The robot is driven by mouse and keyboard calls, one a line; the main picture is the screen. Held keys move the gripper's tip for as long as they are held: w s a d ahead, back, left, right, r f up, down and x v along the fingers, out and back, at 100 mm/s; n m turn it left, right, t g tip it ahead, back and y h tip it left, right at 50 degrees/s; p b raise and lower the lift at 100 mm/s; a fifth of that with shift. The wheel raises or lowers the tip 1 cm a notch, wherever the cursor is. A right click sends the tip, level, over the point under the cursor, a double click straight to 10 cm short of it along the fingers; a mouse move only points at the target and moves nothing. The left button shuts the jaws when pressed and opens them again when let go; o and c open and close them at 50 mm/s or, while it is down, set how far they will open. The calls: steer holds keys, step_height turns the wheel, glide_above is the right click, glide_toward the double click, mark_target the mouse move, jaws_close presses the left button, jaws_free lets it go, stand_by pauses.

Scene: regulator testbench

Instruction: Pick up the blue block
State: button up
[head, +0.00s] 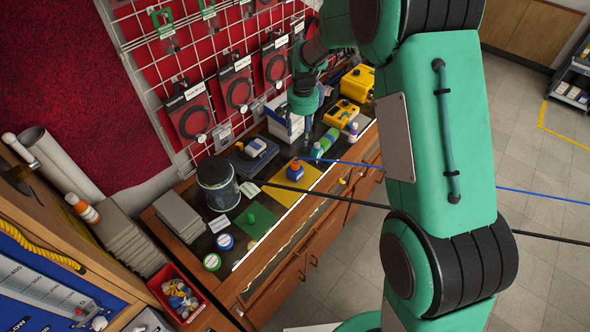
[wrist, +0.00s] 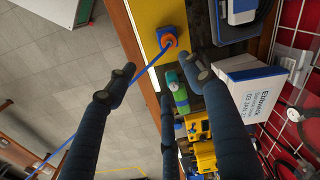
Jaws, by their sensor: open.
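A small blue block (head: 295,172) with orange on it sits on a yellow plate (head: 274,193) on the bench in the head view. In the wrist view the blue block (wrist: 172,32) is near the top centre, on the yellow plate (wrist: 148,25). My gripper (wrist: 158,72) is open, its dark fingers spread apart with nothing held between them. The fingertips lie below the block in that picture and appear apart from it. In the head view my gripper (head: 304,104) hangs over the bench, farther back than the block.
A blue cable (wrist: 100,80) crosses the wrist view near the block. A green cylinder (wrist: 178,92) and yellow devices (wrist: 199,145) lie beneath the fingers. A white box (wrist: 253,92) stands to the right. A black-lidded jar (head: 217,184) stands left of the block in the head view.

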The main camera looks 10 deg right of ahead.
steer(key=p, duration=0.1)
glide_above(295, 162)
step_height(295, 162, down, 6)
steer(key=shift+s+d+f+g, duration=0.15)
steer(key=shift+g, duration=0.15)
steer(key=shift+f+p, duration=0.5)
steer(key=shift+f, duration=3.75)
steer(key=shift+f, duration=0.1)
steer(key=shift+f+p, duration=0.55)
steer(key=shift+f, duration=1.95)
steer(key=shift+c, duration=0.6)
jaws_close()
